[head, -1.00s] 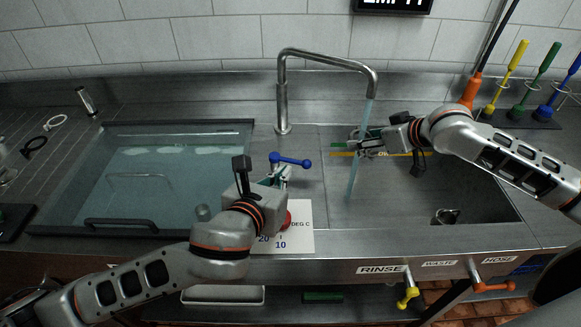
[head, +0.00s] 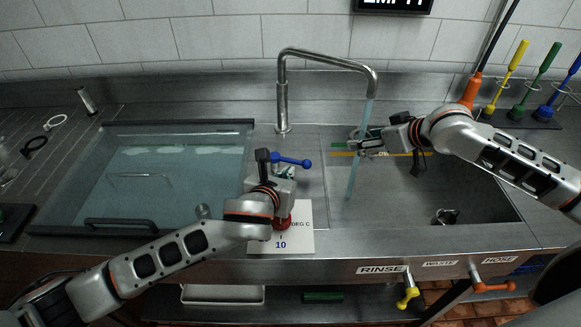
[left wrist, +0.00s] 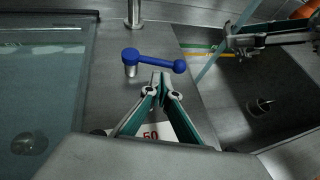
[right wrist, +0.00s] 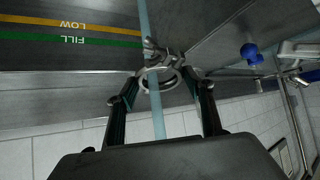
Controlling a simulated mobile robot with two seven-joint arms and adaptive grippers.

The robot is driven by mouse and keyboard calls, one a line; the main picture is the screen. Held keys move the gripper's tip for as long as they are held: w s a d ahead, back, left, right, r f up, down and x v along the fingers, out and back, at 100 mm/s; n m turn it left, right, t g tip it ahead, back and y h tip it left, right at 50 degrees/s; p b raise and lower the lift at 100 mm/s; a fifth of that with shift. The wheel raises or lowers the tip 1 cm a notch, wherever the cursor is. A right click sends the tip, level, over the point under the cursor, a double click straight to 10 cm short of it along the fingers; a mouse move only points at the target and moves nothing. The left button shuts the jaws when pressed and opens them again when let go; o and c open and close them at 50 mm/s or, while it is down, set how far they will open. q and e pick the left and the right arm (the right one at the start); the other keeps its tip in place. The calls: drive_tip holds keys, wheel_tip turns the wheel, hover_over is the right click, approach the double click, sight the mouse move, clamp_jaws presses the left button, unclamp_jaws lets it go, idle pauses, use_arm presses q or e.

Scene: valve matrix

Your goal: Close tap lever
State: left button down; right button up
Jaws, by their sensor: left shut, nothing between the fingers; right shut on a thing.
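The tap's blue lever (head: 291,161) stands on the counter beside the curved metal tap (head: 283,105), its ball end pointing right. It also shows in the left wrist view (left wrist: 155,60). A stream of water (head: 354,165) runs from the spout into the right basin. My left gripper (head: 285,174) is shut and empty just in front of the lever; its fingertips (left wrist: 161,80) appear just below the lever's arm in the left wrist view. Whether they touch cannot be told. My right gripper (head: 365,144) is shut on a metal ring (right wrist: 160,80) at the stream.
The left basin (head: 170,175) holds water under a clear cover. The right basin (head: 420,195) has yellow and green level lines and a small metal cup (head: 445,216). A printed card (head: 297,238) and red knob lie below my left gripper. Yellow (head: 408,297) and orange handles hang in front.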

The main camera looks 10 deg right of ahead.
sight(297, 161)
use_arm(q)
drive_tip(key=shift+w+d+f, duration=0.15)
drive_tip(key=shift+w+d, duration=0.2)
drive_tip(key=shift+w, duration=0.25)
drive_tip(key=shift+w+d+f, duration=0.1)
drive_tip(key=shift+w+d, duration=0.25)
drive_tip(key=shift+w, duration=0.2)
drive_tip(key=shift+d, duration=0.1)
drive_tip(key=shift+w+d+n+t+y, duration=0.25)
drive_tip(key=shift+d+n+t+y, duration=0.25)
drive_tip(key=shift+n+y, duration=0.5)
drive_tip(key=shift+w+d+n+y, duration=0.3)
drive_tip(key=shift+w, duration=0.1)
drive_tip(key=shift+s, duration=0.15)
